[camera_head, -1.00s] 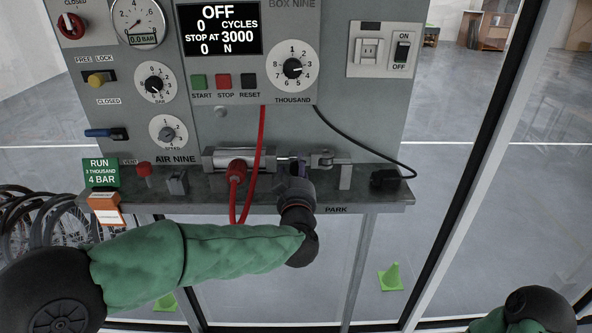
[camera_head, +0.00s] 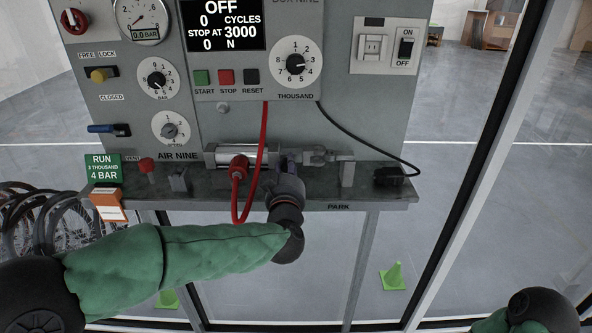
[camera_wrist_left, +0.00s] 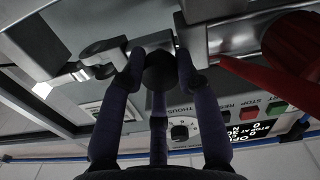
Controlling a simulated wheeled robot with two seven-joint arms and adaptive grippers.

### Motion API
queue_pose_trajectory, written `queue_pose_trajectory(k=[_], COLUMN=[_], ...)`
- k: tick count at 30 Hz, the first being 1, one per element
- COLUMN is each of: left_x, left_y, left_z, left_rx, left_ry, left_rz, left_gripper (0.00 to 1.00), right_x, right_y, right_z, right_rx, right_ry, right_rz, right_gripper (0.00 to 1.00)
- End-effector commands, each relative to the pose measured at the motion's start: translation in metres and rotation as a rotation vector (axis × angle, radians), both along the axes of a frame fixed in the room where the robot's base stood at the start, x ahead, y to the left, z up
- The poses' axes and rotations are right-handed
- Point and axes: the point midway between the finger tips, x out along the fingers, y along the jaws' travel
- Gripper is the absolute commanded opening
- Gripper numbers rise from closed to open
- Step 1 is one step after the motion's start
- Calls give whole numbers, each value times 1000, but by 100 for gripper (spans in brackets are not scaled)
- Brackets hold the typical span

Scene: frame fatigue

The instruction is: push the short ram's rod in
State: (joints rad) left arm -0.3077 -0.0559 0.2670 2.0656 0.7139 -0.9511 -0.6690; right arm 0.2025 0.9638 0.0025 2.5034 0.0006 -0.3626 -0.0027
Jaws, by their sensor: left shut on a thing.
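The short ram (camera_head: 224,152) is a silver cylinder lying level along the back of the grey bench ledge, with a red fitting on its front. Its rod side points right, toward a metal fork end (camera_head: 317,156) beside an upright bracket (camera_head: 347,172). My left gripper (camera_head: 289,163) is shut on the ram's rod end, close to the cylinder's right end, and hides most of the rod. In the left wrist view my left gripper's fingers (camera_wrist_left: 160,70) close around a dark round part, with the cylinder (camera_wrist_left: 236,36) at the right. My right gripper is out of view.
A red hose (camera_head: 265,130) loops below the ledge (camera_head: 225,197) beside my left gripper. A black cable (camera_head: 375,143) runs to a black block (camera_head: 389,176) on the ledge's right. The control panel (camera_head: 340,100) stands behind. A green run card (camera_head: 103,169) is at left.

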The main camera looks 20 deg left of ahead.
Motion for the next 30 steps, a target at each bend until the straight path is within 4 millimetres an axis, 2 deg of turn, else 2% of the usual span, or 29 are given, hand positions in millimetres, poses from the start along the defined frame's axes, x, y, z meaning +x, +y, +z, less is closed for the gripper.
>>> queue_pose_trajectory(k=[1,7,8,9,10,22,26,30], left_x=[-1,-1,-1,-1,-1,-4,-19,-45], left_y=[5,5,5,5,5,2,-3,-10], left_z=[2,2,2,2,2,1,2,2], left_rx=[-3,-4,-4,-4,-4,-2,-3,-4], left_ry=[-4,-5,-5,-5,-5,-3,-4,-5], left_rz=[11,13,13,12,12,8,7,6], left_gripper=[0,0,41,52,56,56,56,56], right_x=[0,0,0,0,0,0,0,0], right_y=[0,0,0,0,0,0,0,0], right_z=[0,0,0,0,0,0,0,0], right_rx=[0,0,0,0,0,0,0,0], right_ry=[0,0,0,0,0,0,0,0], right_rz=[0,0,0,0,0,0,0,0], right_gripper=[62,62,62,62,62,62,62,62])
